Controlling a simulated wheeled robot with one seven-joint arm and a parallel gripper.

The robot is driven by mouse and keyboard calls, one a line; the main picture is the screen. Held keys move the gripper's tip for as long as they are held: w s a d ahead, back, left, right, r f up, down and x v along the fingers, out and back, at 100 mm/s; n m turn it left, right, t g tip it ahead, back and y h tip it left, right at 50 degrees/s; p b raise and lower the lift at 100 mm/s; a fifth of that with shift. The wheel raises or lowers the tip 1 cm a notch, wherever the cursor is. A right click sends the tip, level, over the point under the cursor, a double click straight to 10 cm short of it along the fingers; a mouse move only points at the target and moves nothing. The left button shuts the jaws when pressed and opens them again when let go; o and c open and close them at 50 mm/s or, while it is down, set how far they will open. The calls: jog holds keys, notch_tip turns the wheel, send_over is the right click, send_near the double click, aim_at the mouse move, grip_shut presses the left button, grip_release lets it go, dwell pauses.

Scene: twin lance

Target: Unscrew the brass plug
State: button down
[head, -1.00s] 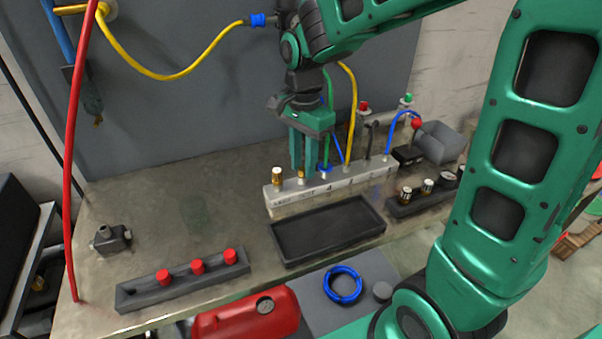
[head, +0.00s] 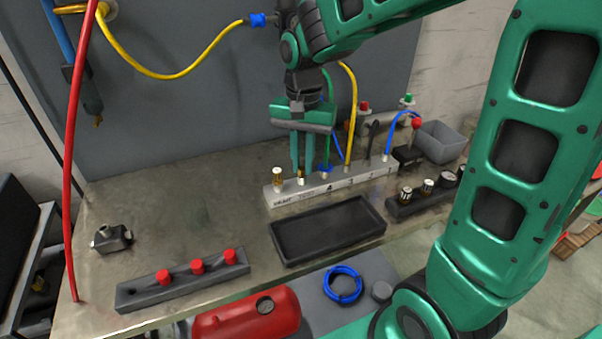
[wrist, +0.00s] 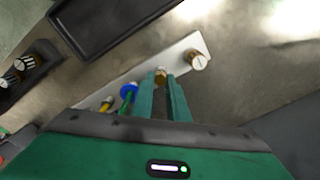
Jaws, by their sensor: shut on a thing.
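The brass plug (head: 301,177) stands in the light grey manifold block (head: 345,180), in the second position from the left end. My gripper (head: 301,167) points down over it from above, its green fingers closed around it. In the wrist view the brass plug (wrist: 161,76) shows between the two fingertips (wrist: 161,80), which are shut on it. The plug looks upright and still at the block's top. Its lower part is hidden, so I cannot tell how far it is threaded in.
A brass fitting with a white top (head: 278,178) stands left of the plug. Hoses (head: 350,110) rise from the block just right of my fingers. An empty black tray (head: 328,230) lies in front. A rack with red caps (head: 182,280) is at front left; the bench between is clear.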

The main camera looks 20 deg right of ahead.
jog(key=n, duration=0.3)
jog(key=shift+s, duration=0.1)
jog(key=n, duration=0.4)
jog(key=shift+n, duration=0.4)
jog(key=n, duration=0.7)
jog(key=shift+s+n, duration=0.1)
jog(key=shift+n, duration=0.2)
jog(key=shift+r, duration=0.75)
jog(key=shift+r, duration=1.55)
jog(key=shift+a, duration=0.1)
